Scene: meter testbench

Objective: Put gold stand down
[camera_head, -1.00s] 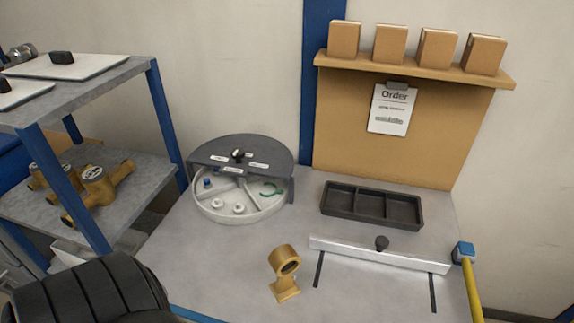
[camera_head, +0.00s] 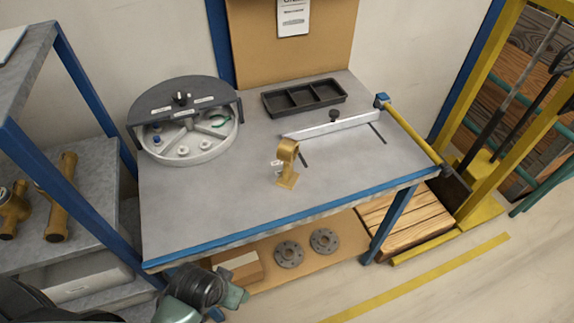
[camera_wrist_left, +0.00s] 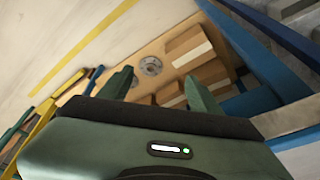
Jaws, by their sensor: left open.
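The gold stand (camera_head: 287,178) stands upright on the grey workbench (camera_head: 230,205), with its ring at the top. A small white item shows just beside its ring, too small to identify. My left gripper (camera_head: 240,297) is at the bottom of the head view, in front of and below the bench's front edge, apart from the stand. In the left wrist view my left gripper (camera_wrist_left: 158,88) has its two fingers spread with nothing between them. My right gripper is not in view.
A round sectioned tray (camera_head: 185,155) and a black compartment tray (camera_head: 305,97) sit at the back of the bench. A white bar (camera_head: 345,126) lies right of the stand. A blue-posted shelf (camera_head: 75,165) stands left. Flanges (camera_head: 323,240) lie on the lower shelf. The bench front is clear.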

